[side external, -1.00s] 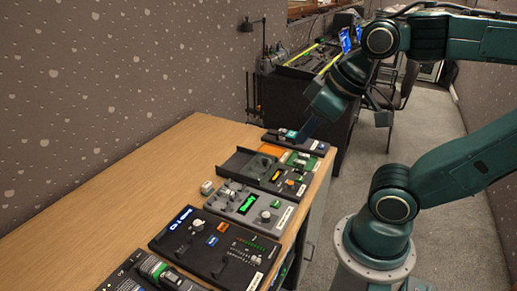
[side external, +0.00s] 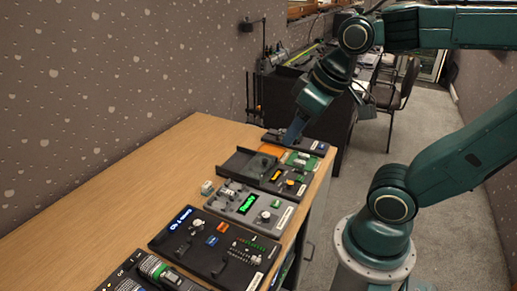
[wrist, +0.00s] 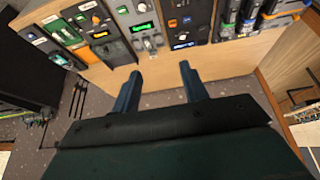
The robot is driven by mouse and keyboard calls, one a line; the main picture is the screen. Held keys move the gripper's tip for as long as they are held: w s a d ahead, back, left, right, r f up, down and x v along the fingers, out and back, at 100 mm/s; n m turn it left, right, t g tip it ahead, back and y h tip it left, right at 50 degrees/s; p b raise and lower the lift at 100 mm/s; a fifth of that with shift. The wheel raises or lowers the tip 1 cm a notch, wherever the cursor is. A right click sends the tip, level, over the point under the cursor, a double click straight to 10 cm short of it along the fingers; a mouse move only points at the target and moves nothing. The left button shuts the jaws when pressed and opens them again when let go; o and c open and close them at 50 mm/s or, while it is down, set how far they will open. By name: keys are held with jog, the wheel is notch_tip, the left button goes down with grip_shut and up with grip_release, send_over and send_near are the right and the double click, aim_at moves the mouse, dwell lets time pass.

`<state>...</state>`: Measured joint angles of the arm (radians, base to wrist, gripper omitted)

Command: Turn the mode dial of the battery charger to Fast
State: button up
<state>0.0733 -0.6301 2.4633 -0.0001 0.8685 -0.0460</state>
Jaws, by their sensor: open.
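My gripper (side external: 292,133) is at the far end of the row of panels, well away from that unit. In the wrist view my gripper (wrist: 159,70) is open, with nothing between its two blue fingers.
A black panel (side external: 214,246) with a blue display and a grey panel (side external: 250,203) with a green display stand in the row. The bench top (side external: 150,190) is bare towards the wall.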

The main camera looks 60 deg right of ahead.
jog(key=w+d+f+g, duration=0.2)
jog(key=w+d+f, duration=0.1)
jog(key=w+d, duration=0.25)
jog(key=m+g, duration=0.3)
send_over(290, 182)
notch_tip(290, 182, down, 16)
jog(key=shift+s+f, duration=0.1)
jog(key=shift+f, duration=0.1)
jog(key=shift+f, duration=6.8)
